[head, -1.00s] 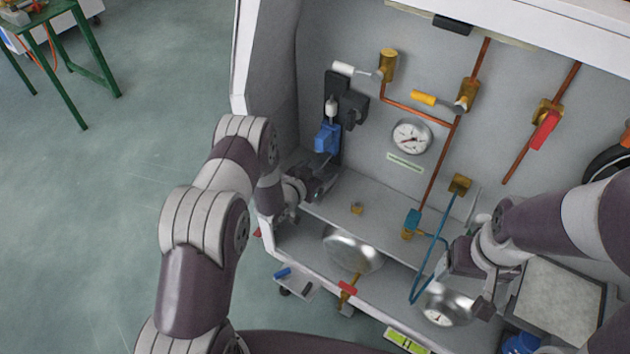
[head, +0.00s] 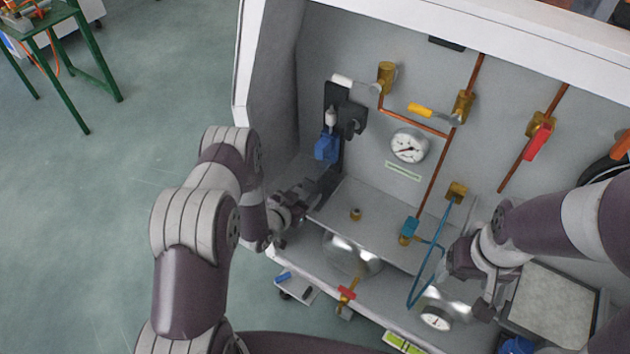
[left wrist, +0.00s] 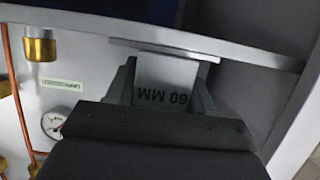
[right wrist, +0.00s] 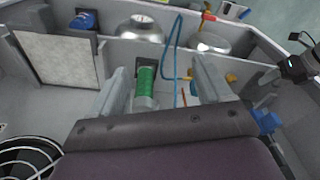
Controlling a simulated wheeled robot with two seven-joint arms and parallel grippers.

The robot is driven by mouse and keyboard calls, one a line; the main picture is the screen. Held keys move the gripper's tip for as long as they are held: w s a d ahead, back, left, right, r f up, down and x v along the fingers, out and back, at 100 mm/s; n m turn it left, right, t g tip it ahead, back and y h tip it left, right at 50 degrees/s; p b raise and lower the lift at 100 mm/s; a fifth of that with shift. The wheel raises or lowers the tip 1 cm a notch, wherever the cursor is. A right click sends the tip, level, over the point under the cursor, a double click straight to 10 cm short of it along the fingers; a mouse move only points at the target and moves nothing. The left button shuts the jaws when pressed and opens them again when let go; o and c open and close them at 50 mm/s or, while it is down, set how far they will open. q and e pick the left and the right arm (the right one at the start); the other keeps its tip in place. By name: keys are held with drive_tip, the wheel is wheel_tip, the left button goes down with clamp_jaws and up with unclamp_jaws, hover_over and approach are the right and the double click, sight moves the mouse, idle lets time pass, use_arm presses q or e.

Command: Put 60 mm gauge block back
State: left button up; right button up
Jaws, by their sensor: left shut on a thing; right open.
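My left gripper (left wrist: 167,95) is shut on the grey 60 mm gauge block (left wrist: 165,82). Its "60 MM" marking reads upside down in the left wrist view. In the head view the left gripper (head: 318,187) is at the cabinet's left side, at the left end of the inner shelf (head: 385,222) and below a black fixture with a blue part (head: 327,148). The block cannot be made out there. My right gripper (right wrist: 165,85) is open. A green cylinder (right wrist: 145,84) shows between its fingers in the right wrist view; contact cannot be told.
Copper pipes, valves and a round gauge (head: 409,146) are on the back panel. A small tray (head: 300,295) with blue and dark pieces is at lower left. Open floor lies left.

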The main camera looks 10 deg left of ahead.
use_arm(q)
drive_tip(key=shift+s+a, duration=0.25)
drive_tip(key=shift+s, duration=0.35)
drive_tip(key=shift+s+a, duration=0.2)
drive_tip(key=shift+s, duration=0.4)
